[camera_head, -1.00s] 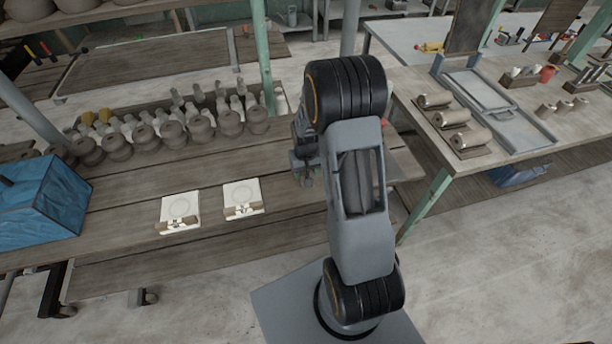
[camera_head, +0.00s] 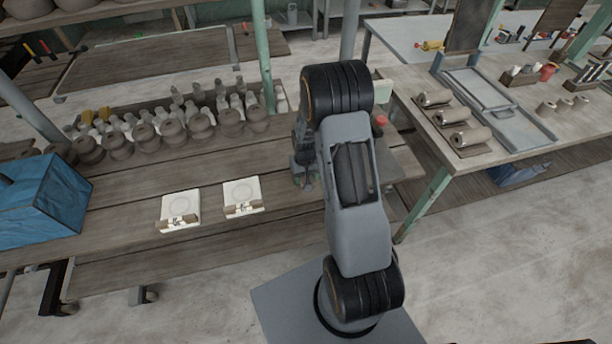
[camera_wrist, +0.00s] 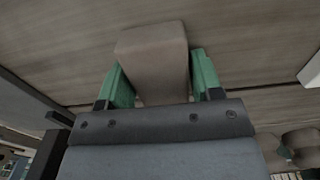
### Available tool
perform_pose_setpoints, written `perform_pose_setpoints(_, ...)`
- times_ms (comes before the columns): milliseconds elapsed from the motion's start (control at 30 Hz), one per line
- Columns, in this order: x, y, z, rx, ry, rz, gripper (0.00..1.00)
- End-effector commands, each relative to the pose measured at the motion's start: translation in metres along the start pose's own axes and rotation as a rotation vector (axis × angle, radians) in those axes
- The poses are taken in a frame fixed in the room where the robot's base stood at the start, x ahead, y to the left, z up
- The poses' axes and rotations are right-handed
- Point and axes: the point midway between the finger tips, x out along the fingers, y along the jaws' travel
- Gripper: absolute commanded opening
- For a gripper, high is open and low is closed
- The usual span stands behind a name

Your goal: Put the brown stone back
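The brown stone (camera_wrist: 152,62) is a grey-brown block in the wrist view. It stands between the two green fingers of my gripper (camera_wrist: 163,82), with both fingers against its sides. My gripper appears shut on it. In the head view my gripper (camera_head: 304,182) points down over the wooden bench, right of the two white cards. The stone is too small and dark to make out there, and I cannot tell whether it touches the bench.
Two white cards (camera_head: 181,209) (camera_head: 242,196) with small brown pieces lie on the bench (camera_head: 130,195). Clay pots (camera_head: 172,133) crowd its back. A blue covered box (camera_head: 40,200) stands at left. A second table (camera_head: 480,165) with rolls stands at right. Bench boards between cards and pots are clear.

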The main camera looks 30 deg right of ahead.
Motion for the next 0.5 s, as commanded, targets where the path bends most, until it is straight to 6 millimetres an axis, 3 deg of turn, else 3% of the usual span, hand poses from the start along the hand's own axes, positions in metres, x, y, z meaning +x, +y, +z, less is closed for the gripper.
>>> perform_pose_setpoints(200,-0.0006,0.0000,0.0000,0.000,0.000,0.000,0.79)
perform_pose_setpoints(500,-0.0062,0.0000,-0.0001,0.000,0.000,0.000,0.79)
